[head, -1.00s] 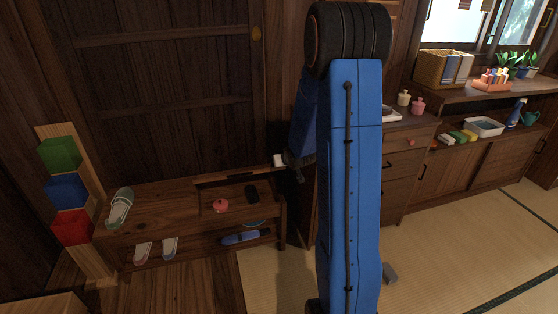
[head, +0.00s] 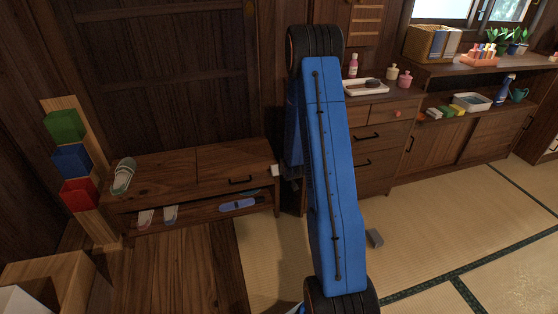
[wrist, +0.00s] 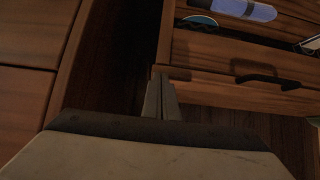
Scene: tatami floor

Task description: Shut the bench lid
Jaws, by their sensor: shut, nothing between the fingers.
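The low wooden bench (head: 150,180) stands at the left against the wall. Its lid (head: 235,166), the right part of the top with a dark handle (head: 240,180) at the front, lies flat and looks level with the rest of the top. The lid hides the bench's inside. In the wrist view the handle (wrist: 270,79) shows on the lid's front edge. My gripper (wrist: 163,95) is shut and empty, beside the lid's right end; whether it touches the lid is unclear. In the head view my blue arm mostly hides it.
A green slipper (head: 123,175) lies on the bench's left top. Slippers and a blue item (head: 239,205) are on its lower shelf. A drawer cabinet (head: 375,150) stands close on the right. A small grey block (head: 375,238) lies on the tatami, which is otherwise clear.

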